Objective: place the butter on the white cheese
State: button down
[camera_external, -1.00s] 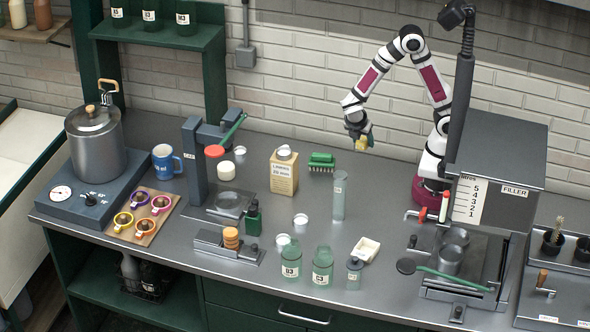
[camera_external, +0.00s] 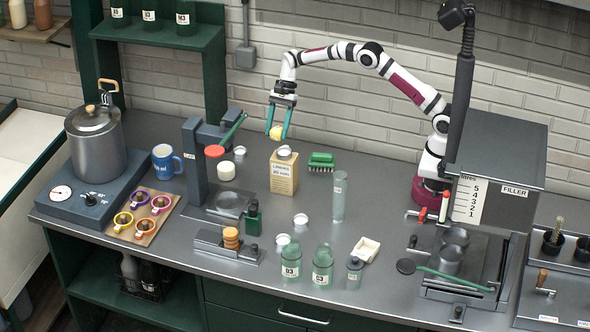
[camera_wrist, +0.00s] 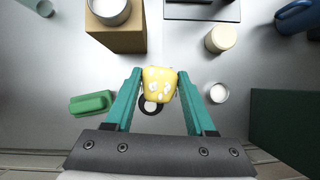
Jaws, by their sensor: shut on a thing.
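In the wrist view the butter (camera_wrist: 160,84) shows pale spots and sits between both fingertips. The white cheese (camera_external: 226,171) is a short cream cylinder standing on the counter left of the box. It also shows in the wrist view (camera_wrist: 220,40), up and to the right of the butter. My gripper is apart from the cheese.
The labelled box (camera_external: 284,174) with a lid on top stands right of the cheese. The grey press (camera_external: 195,165) with its red-ended lever stands left. A small white lid (camera_external: 239,151) lies behind the cheese. A green brush (camera_external: 321,161) lies right of the box.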

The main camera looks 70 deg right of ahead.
jog(key=w+r+m+t+h, duration=0.4)
jog(key=w+m+t, duration=0.1)
jog(key=w+m, duration=0.6)
jog(key=m, duration=0.1)
send_over(221, 166)
jog(key=s+d, duration=0.1)
jog(key=s, duration=0.1)
notch_tip(221, 166, down, 7)
jog(key=shift+d, duration=0.1)
notch_tip(221, 166, down, 4)
jog(key=shift+f, duration=0.1)
jog(key=shift+c, duration=1.2)
grip_release()
